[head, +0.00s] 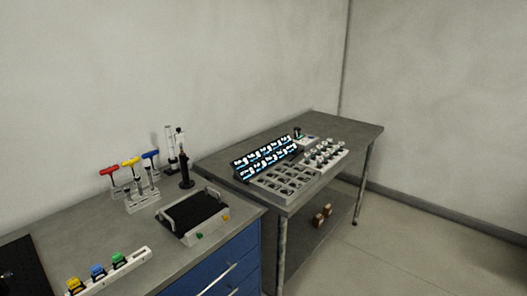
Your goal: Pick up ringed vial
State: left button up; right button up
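Several small vials with light caps stand in a pale rack (341,153) on the right-hand grey table (358,129). One more small dark and green item (298,132) stands in a small pale holder behind the rack. The vials are too small in this view to tell which one carries a ring. Neither of my grippers is in view.
Left of the rack are a tray with square compartments (274,187) and two rows of lit displays (262,158). The blue-drawer bench (232,262) holds a black-topped device with handles (196,215), coloured T-handle tools (130,163) and a strip with coloured clips (137,257). Floor at right is clear.

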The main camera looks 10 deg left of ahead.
aim_at(319, 160)
jog(key=i+l+u, duration=0.15)
jog(key=l, duration=0.25)
jog(key=i+l+u, duration=0.2)
jog(key=l, duration=0.15)
jog(key=l+u, duration=0.15)
jog(key=l, duration=0.25)
jog(key=i, duration=0.05)
